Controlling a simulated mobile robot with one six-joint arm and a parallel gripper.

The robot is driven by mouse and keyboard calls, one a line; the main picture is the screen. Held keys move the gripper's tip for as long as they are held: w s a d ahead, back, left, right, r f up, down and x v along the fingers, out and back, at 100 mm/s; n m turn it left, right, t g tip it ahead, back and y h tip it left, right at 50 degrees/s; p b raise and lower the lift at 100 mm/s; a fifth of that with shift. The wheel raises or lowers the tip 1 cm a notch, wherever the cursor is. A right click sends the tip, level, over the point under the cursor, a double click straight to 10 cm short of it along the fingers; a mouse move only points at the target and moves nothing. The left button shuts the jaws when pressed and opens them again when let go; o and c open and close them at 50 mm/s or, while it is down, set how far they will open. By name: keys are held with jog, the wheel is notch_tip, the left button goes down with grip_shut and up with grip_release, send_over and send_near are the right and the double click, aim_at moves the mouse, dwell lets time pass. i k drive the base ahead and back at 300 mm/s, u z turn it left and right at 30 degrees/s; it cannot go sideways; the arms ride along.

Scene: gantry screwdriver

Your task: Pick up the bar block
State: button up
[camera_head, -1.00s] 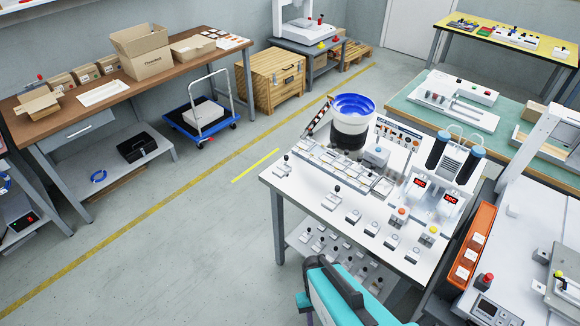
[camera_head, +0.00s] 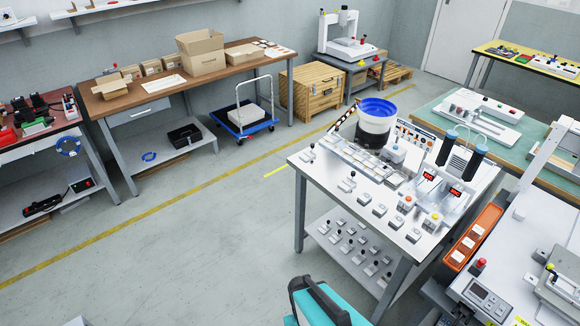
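I cannot make out which thing is the bar block. Several small grey pieces, some with dark knobs, stand along the front of the white workbench (camera_head: 325,185). More such knobbed pieces stand on its lower shelf (camera_head: 335,262). They are too small to tell apart by shape. My gripper does not show in this view, so its state and anything in it are hidden.
A bowl feeder (camera_head: 376,118) with a blue top stands on the workbench. A teal and black object (camera_head: 325,305) is at the bottom edge. A blue trolley (camera_head: 245,122) stands behind. The grey floor (camera_head: 190,250) at left is clear.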

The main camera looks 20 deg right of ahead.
aim_at(309, 155)
jog(key=u, duration=0.15)
jog(key=k, duration=0.75)
jog(key=u, duration=0.85)
jog(key=i, duration=2.15)
jog(key=z, duration=1.05)
jog(key=i, duration=0.6)
jog(key=z, duration=0.25)
